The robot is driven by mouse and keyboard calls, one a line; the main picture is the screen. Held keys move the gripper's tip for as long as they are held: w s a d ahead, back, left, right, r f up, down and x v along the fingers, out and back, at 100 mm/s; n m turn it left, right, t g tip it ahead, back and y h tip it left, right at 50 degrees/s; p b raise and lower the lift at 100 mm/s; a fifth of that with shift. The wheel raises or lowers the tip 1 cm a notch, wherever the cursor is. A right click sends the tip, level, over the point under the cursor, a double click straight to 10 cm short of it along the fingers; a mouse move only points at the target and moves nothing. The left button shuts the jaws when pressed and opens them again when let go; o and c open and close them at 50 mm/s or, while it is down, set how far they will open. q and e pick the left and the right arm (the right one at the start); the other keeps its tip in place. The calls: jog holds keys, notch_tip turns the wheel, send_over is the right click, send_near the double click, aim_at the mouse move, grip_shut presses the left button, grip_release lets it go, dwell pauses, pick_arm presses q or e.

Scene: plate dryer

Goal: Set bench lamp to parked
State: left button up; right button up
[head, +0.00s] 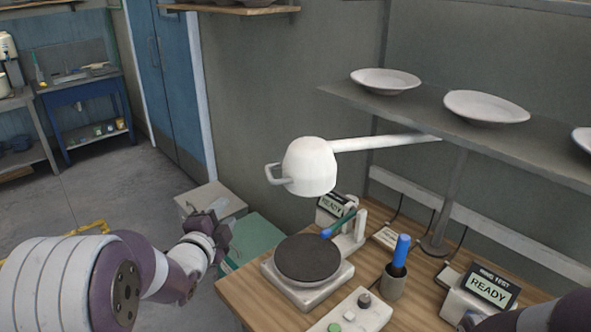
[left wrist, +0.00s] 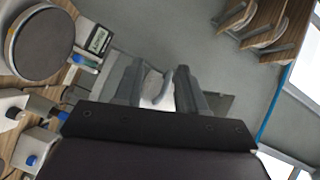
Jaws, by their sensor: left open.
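My right gripper is not in view.
A hotplate (head: 308,259), a cup with a blue-handled tool (head: 394,285) and a READY box (head: 483,293) stand on the wooden bench. A shelf (head: 430,107) with white plates is above. Boxes (head: 255,247) stand on the floor left of the bench.

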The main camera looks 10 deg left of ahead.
aim_at(269, 172)
pick_arm(q)
jog(key=d+r+m+t+h, duration=0.1)
jog(key=d+r+m+h, duration=0.2)
jog(key=d+m+h, duration=0.15)
jog(key=shift+m+y, duration=0.35)
jog(key=p+x, duration=0.1)
jog(key=x, duration=0.2)
jog(key=p+x, duration=0.2)
jog(key=x, duration=0.2)
jog(key=p+x, duration=0.1)
jog(key=x, duration=0.3)
jog(key=shift+w+r+p, duration=0.2)
jog(key=shift+r+p, duration=0.1)
jog(key=shift+r, duration=0.1)
jog(key=shift+w, duration=0.35)
jog(key=shift+w+f, duration=0.1)
jog(key=shift+w, duration=0.05)
jog(key=shift+d, duration=0.1)
grip_shut()
